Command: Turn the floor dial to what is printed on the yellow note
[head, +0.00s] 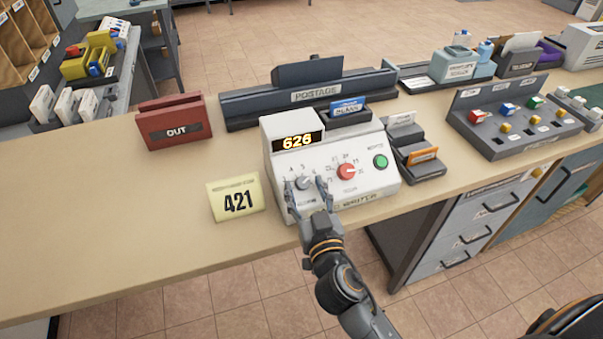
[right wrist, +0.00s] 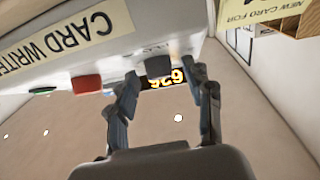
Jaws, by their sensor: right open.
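The white card writer (head: 280,138) stands on the counter, its lit display reading 626. Its front has a small grey dial (head: 303,183), a red dial (head: 346,171) with a ring of small marks, and a green button (head: 380,161). The words under the dials are too small to read surely. In the right wrist view the grey dial (right wrist: 158,66) shows between the fingertips; contact is unclear.
A red OUT holder (head: 172,120) stands behind the note. The POSTAGE unit (head: 310,95) is behind the writer. Card holders (head: 418,160) stand close on its right, and a panel of coloured switches (head: 515,115) is farther right. The counter left of the note is clear.

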